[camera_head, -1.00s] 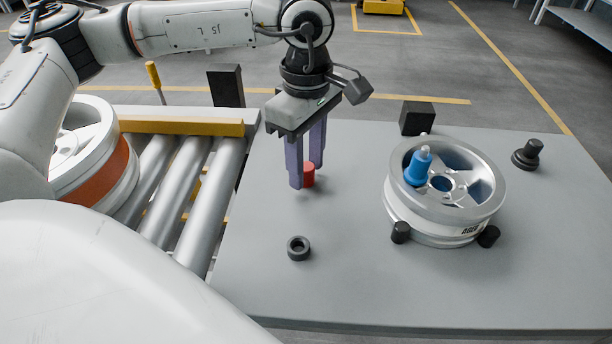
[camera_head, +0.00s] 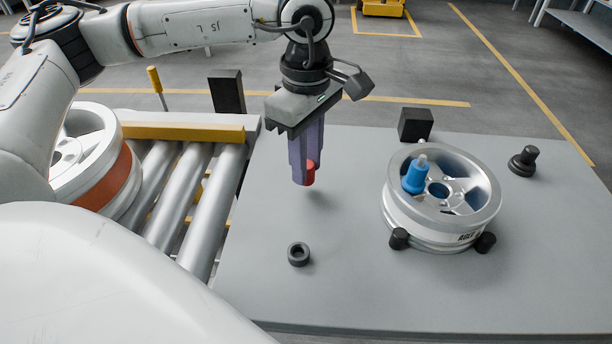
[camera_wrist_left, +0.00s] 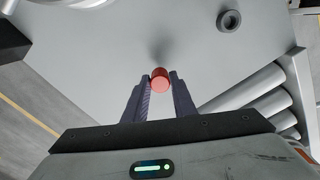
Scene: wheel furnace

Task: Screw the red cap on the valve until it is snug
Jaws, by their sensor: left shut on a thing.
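My left gripper (camera_head: 306,180) is shut on the red cap (camera_head: 311,173) and holds it above the grey table, with a faint shadow below. In the left wrist view the red cap (camera_wrist_left: 160,80) sits between the tips of the gripper's two fingers (camera_wrist_left: 160,92). A silver wheel (camera_head: 440,200) lies flat on the table to the right. A blue piece with a pale tip (camera_head: 415,175) stands up inside the wheel's rim, apart from the gripper. I cannot see the valve's threads. My right gripper is not in view.
A dark ring (camera_head: 299,254) lies on the table in front of the gripper. Small black stops (camera_head: 398,238) touch the wheel. A black block (camera_head: 415,124) and a black knob (camera_head: 523,161) stand behind it. Rollers (camera_head: 207,200) with another wheel (camera_head: 92,160) are at left.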

